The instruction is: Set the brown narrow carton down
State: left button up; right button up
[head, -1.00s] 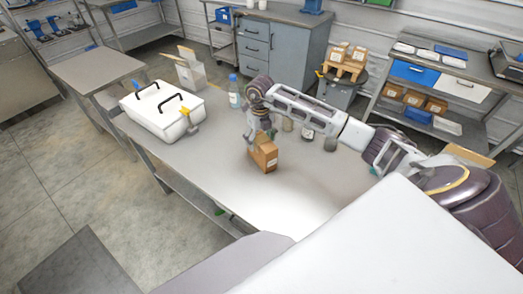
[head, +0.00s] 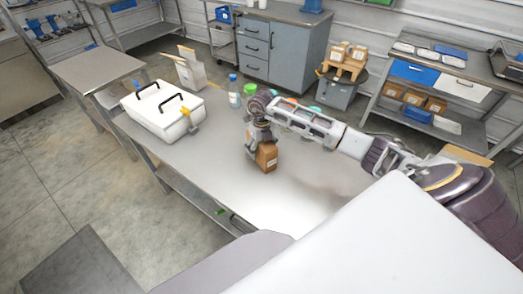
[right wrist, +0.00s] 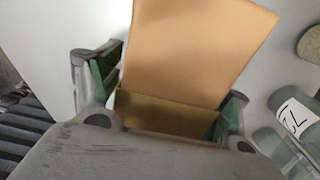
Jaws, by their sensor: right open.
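The brown narrow carton (head: 266,158) stands upright on the grey worktable (head: 215,175), near its middle. My right gripper (head: 262,141) is over the carton's top and hides part of it. In the right wrist view the carton's tan face (right wrist: 195,45) lies between the green-padded fingers of the right gripper (right wrist: 167,95). The fingers are open, with a visible gap beside the left one. Whether the right finger touches the carton is hard to tell. My left gripper is not in view.
A white lidded box (head: 162,108) with black handles is on the table's left. A blue-capped bottle (head: 234,94) and a green-lidded jar (head: 250,90) stand at the back. Other jars are partly hidden behind my right arm. The table front is clear.

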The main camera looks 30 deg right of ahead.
jog(key=c, duration=1.5)
jog(key=shift+r, duration=0.1)
jog(key=shift+c, duration=0.2)
jog(key=shift+w, duration=0.1)
jog(key=shift+r+b, duration=0.45)
jog(key=shift+r, duration=4.55)
